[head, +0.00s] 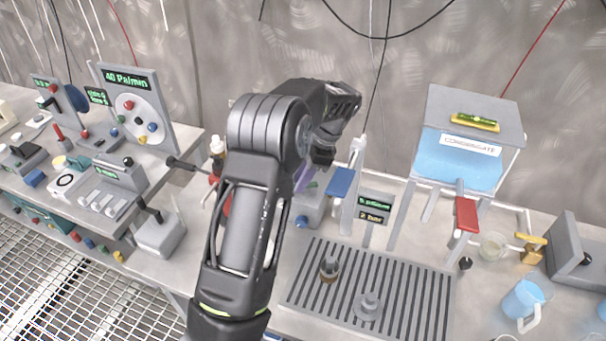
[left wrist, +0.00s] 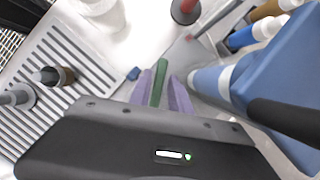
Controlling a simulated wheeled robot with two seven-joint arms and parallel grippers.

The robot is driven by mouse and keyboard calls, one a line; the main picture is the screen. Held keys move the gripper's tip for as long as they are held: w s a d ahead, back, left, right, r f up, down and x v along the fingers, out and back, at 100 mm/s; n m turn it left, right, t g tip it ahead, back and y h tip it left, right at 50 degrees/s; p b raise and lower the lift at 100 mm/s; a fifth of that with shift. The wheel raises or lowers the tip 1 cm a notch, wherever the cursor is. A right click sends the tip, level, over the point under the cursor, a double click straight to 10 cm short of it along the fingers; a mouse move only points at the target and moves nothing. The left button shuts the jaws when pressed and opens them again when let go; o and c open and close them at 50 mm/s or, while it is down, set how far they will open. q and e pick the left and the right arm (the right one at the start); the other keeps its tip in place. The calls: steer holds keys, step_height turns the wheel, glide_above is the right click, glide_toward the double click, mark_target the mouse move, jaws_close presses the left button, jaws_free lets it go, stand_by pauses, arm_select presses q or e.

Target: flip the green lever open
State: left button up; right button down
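The green lever (left wrist: 159,80) shows in the left wrist view as a narrow green bar between the two purple fingers of my left gripper (left wrist: 161,90). The fingers are close together, one along each side of the bar, and look shut on it. In the head view my left gripper (head: 306,181) reaches down behind my arm, at a grey device (head: 314,207) with a blue paddle. There the lever is mostly hidden by the fingers and arm. My right gripper is not in view.
A slotted drain tray (head: 400,290) with two small fittings lies in front. The blue paddle (head: 341,182) and a display post (head: 374,210) stand close right of the gripper. A condensate tank (head: 458,158), red paddle (head: 466,214) and blue mug (head: 523,299) are farther right.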

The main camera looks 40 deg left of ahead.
mark_target(312, 183)
arm_select(q)
steer(key=shift+w+d+r, duration=0.15)
steer(key=shift+w+r, duration=0.05)
steer(key=shift+r, duration=0.3)
steer(key=p+v, duration=0.1)
steer(key=v, duration=0.3)
steer(key=shift+d+r+p, duration=0.1)
steer(key=shift+r+p, duration=0.3)
steer(key=shift+d, duration=0.1)
steer(key=shift+v, duration=0.9)
steer(key=shift+w, duration=0.1)
steer(key=shift+c, duration=0.4)
